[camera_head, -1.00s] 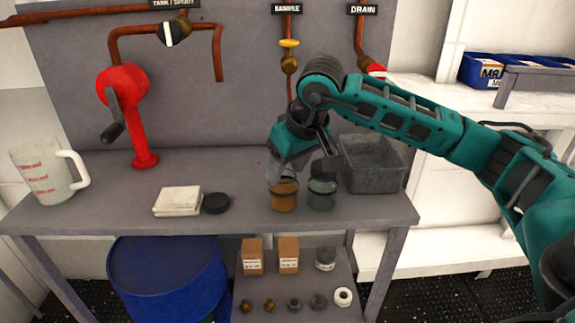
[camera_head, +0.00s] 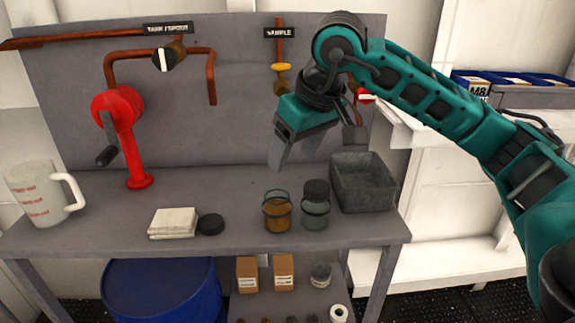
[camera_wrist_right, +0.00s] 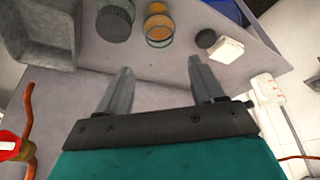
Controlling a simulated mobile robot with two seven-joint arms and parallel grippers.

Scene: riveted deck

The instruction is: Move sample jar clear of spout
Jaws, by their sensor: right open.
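A glass jar with amber-brown contents (camera_head: 277,215) stands upright on the bench, beside a clear jar with a dark lid (camera_head: 315,208). The two jars also show at the top of the right wrist view, amber (camera_wrist_right: 159,30) and dark-lidded (camera_wrist_right: 115,20). The copper spout pipe (camera_head: 212,88) ends above the bench, left of both jars. My right gripper (camera_head: 314,148) is open and empty, above the jars and apart from them. In the right wrist view its fingers (camera_wrist_right: 158,72) are spread over bare bench. My left gripper is not in view.
A grey tray (camera_head: 352,205) stands right of the jars. A black disc (camera_head: 211,224) and white cloths (camera_head: 173,223) lie to their left. A red hand pump (camera_head: 133,140) and measuring jug (camera_head: 42,195) are farther left. The sample valve (camera_head: 281,75) is on the back panel.

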